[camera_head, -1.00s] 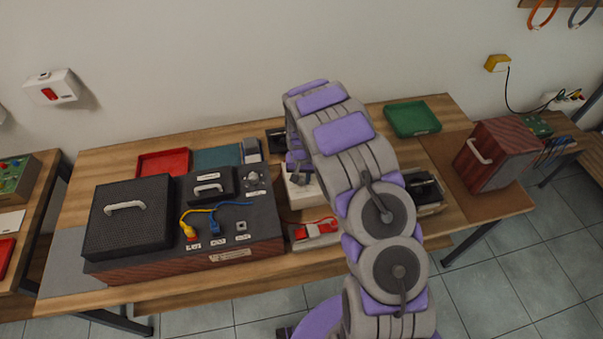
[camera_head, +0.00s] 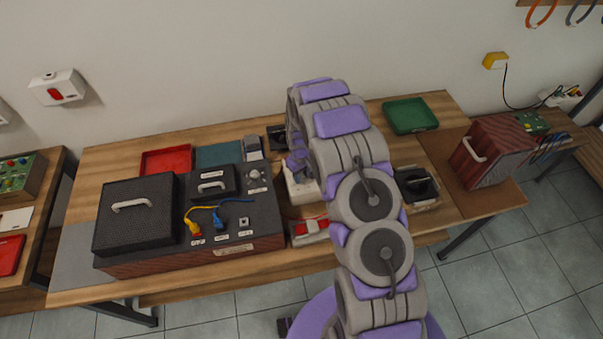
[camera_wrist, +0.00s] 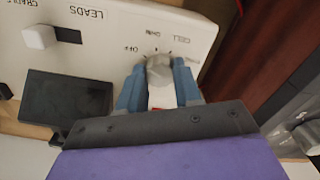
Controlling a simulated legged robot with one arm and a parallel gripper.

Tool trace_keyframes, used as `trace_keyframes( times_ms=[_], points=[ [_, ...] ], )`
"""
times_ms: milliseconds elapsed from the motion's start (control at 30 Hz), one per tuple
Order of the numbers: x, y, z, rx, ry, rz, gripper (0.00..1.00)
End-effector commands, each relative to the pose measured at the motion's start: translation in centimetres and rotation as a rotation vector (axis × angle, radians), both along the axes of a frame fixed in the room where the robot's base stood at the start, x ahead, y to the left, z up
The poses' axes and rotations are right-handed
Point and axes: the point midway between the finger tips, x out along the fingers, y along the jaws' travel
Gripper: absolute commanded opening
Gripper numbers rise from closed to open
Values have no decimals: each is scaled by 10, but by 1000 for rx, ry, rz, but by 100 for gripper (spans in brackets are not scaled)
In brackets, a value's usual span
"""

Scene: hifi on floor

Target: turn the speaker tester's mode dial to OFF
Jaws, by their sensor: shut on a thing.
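The speaker tester (camera_wrist: 105,45) is a white box with printed labels and fills the upper left of the wrist view. Its mode dial (camera_wrist: 158,66) is a small grey knob near the box's right end. OFF is printed to the dial's upper left and CELL above it; I cannot tell which mark the dial points at. My gripper (camera_wrist: 159,82) has its blue fingers shut on the dial, one on each side. In the head view the white tester (camera_head: 303,192) is partly hidden behind my arm, and the dial cannot be made out.
A white square knob (camera_wrist: 39,37) and a dark panel (camera_wrist: 66,98) lie left of the dial in the wrist view. In the head view a black-topped amplifier case (camera_head: 262,215) stands left of the tester, and a red-brown speaker box (camera_head: 495,153) stands right. A green tray (camera_head: 410,116) sits behind.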

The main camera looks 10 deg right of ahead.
Motion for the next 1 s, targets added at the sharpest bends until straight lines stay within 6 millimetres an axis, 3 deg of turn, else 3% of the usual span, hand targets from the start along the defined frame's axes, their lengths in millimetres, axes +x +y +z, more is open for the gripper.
trace_keyframes(
  times_ms=[500, 533, 767, 1000],
  points=[
    [4, 0, 2, 1, -12, 17, 3],
    [4, 0, 2, 0, -11, 17, 36],
    [2, 0, 2, 1, -6, 16, 58],
    [1, 0, 1, 1, -4, 16, 59]
  ],
)
